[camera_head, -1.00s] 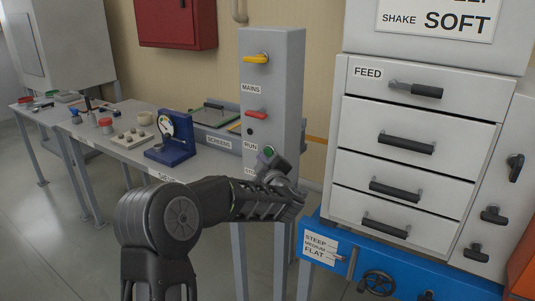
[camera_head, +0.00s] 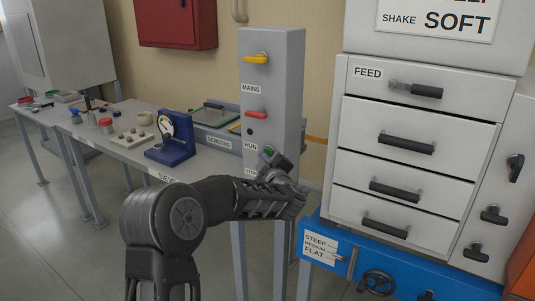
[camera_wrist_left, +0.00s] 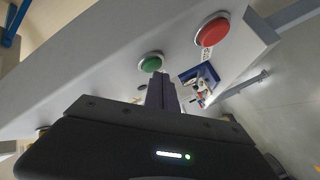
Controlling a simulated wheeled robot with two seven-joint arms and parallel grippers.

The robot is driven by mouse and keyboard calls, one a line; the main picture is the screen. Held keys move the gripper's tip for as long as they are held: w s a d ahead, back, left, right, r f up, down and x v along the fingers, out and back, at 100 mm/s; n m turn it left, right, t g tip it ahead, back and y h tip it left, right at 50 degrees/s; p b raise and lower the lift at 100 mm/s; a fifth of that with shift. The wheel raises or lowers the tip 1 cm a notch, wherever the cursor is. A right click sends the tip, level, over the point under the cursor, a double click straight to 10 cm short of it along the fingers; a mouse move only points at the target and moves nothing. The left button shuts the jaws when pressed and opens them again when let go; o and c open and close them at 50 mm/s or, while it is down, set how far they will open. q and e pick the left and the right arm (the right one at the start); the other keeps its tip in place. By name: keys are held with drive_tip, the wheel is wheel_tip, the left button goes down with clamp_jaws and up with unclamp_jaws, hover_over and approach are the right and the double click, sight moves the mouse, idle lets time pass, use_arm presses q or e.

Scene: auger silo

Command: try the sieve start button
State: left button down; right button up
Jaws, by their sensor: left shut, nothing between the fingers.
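The grey control box (camera_head: 272,60) stands on a post. It carries a yellow handle by MAINS, a red handle, and a RUN label above a partly hidden STOP label. The green button (camera_head: 269,150) beside RUN is largely covered by my left gripper (camera_head: 266,158). In the left wrist view the green button (camera_wrist_left: 151,62) sits just beyond the closed fingertips (camera_wrist_left: 158,77). I cannot tell whether they touch it. The larger red button (camera_wrist_left: 212,34) is to its right there, clear of the fingers; my gripper hides it in the head view. My right gripper is out of view.
A bench (camera_head: 120,150) with small tools and a blue stand (camera_head: 172,140) is to the left. The white drawer cabinet (camera_head: 415,150) marked FEED stands close on the right, above a blue frame (camera_head: 385,262) with a handwheel. Open floor lies at lower left.

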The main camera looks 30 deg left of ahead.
use_arm(q)
drive_tip(key=shift+w, duration=0.5)
idle(0.7)
drive_tip(key=shift+s, duration=0.1)
idle(0.4)
drive_tip(key=shift+s+b, duration=0.3)
drive_tip(key=shift+s, duration=0.5)
drive_tip(key=s+b, duration=0.1)
drive_tip(key=s, duration=0.4)
drive_tip(key=shift+d+b, duration=0.1)
drive_tip(key=shift+b, duration=0.3)
